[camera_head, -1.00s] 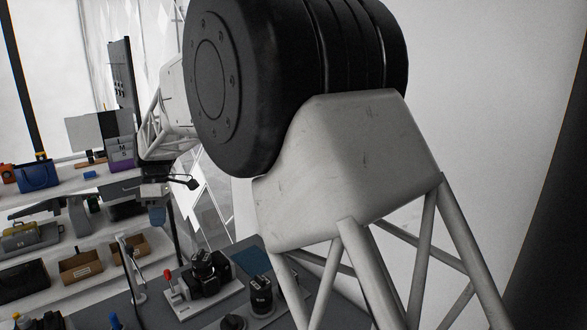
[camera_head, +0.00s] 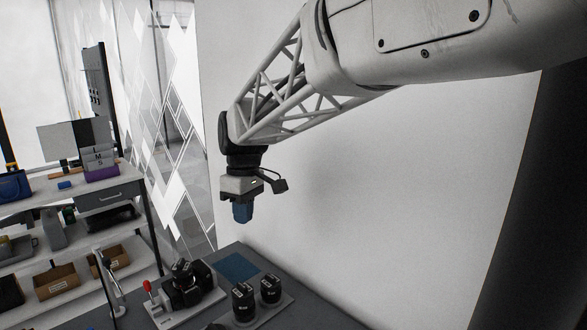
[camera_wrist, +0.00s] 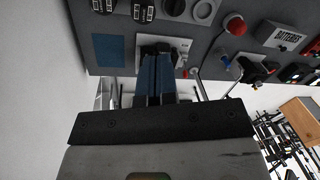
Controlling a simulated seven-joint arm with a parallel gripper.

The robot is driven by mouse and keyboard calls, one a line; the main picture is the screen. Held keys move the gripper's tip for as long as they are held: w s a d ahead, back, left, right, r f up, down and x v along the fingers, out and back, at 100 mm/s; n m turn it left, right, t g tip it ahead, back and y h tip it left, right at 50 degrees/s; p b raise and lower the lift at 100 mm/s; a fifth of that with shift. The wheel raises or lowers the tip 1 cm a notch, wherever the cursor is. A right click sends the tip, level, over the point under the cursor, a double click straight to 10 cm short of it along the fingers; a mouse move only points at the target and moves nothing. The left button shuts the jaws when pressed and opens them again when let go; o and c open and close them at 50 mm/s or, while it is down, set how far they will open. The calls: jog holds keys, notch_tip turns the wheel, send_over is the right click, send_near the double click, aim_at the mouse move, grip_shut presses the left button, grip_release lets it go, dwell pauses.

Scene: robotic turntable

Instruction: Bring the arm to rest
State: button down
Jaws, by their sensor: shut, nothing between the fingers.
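My gripper (camera_head: 243,212) hangs pointing down at the end of my arm, in front of the pale wall and above the back of the grey table. Its blue fingers (camera_wrist: 157,80) are together in the wrist view, with nothing held between them. It is clear of the table and touches nothing that I can see.
Shelves with cardboard bins (camera_head: 56,281) stand left. The wrist view also shows a red button (camera_wrist: 235,24) and a batteries box (camera_wrist: 279,36).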

jog(key=s+d+m+t, duration=0.1)
jog(key=s+d+m, duration=0.3)
jog(key=s+d, duration=0.45)
jog(key=s+d+m+t, duration=0.1)
jog(key=s+d+m, duration=0.3)
jog(key=d, duration=0.7)
jog(key=s+d+f+m+t, duration=0.1)
jog(key=s+d+f+m, duration=0.1)
jog(key=s+d, duration=0.3)
jog(key=s+d+f+m+t, duration=0.1)
jog(key=s+d+f+m, duration=0.2)
jog(key=s, duration=0.7)
notch_tip(320, 180, down, 2)
jog(key=shift+s+d+f, duration=0.1)
jog(key=shift+s+d, duration=0.2)
jog(key=shift+d, duration=0.8)
